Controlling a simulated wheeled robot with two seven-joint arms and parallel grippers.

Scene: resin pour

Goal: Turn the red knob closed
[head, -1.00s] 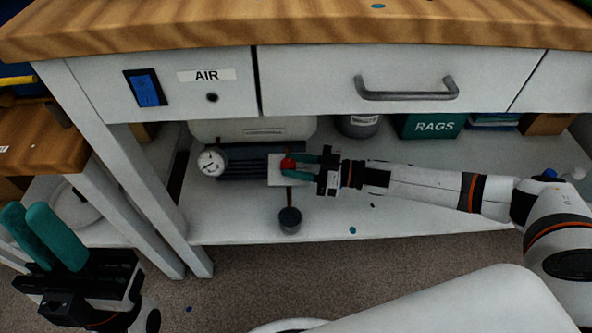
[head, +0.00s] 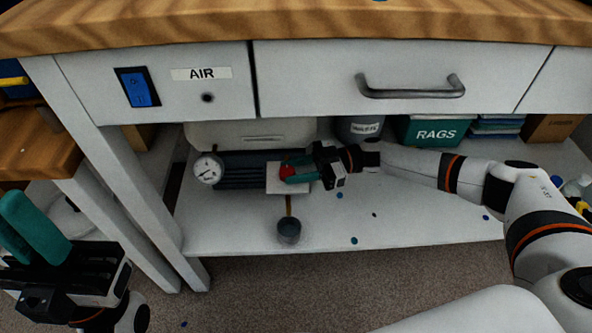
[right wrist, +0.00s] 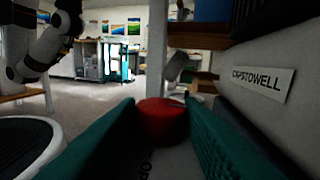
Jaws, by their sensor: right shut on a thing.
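The red knob (head: 286,171) sits on a pale plate (head: 275,186) in front of a dark ribbed unit under the bench. My right gripper (head: 293,172) reaches in from the right with its teal fingers on the knob. In the right wrist view the knob (right wrist: 162,121) lies between the two fingers, which are shut on it. Dark lettering, partly hidden, shows on the pale surface below it. My left gripper (head: 22,232) is at the lower left, away from the knob, with nothing visible in it. Its finger gap is unclear.
A dial gauge (head: 208,169) is left of the knob, and a dark cylinder (head: 289,230) hangs below it. A grey pot (head: 358,130) and a green RAGS box (head: 432,131) stand behind. The drawer front (head: 400,75) overhangs. The shelf's front right (head: 430,225) is mostly clear.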

